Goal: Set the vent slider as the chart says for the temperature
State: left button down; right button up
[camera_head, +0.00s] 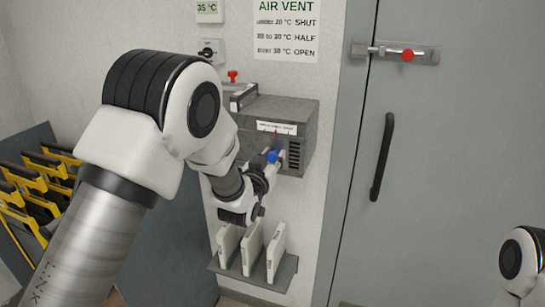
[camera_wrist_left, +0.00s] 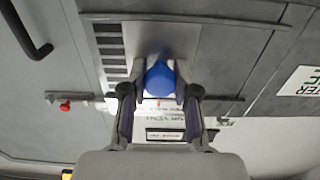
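The chart (camera_head: 287,28) on the wall reads AIR VENT: under 20 °C SHUT, 20 to 30 °C HALF, over 30 °C OPEN. The blue slider knob (camera_head: 272,156) shows beside the grille. My left gripper (camera_head: 270,166) is at the box front. My right gripper is out of view.
A rack with several white plates (camera_head: 252,250) is on the wall below the box. A rotary switch (camera_head: 208,52) and a red valve handle (camera_head: 232,76) are above left. A grey door (camera_head: 460,170) with a red-knobbed bolt (camera_head: 407,55) is right. Yellow-black frames (camera_head: 40,165) stand left.

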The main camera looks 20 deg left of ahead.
pick_arm(q)
jog(key=a+b, duration=0.1)
jog(key=a, duration=0.2)
jog(key=shift+w+a+r, duration=0.1)
jog(key=shift+r, duration=0.05)
jog(key=c, duration=0.9)
grip_release()
jog(key=shift+a, duration=0.3)
jog(key=shift+s+d, duration=0.1)
jog(key=shift+s, duration=0.15)
send_near(263, 149)
jog(key=s, duration=0.5)
jog(key=shift+s, duration=0.1)
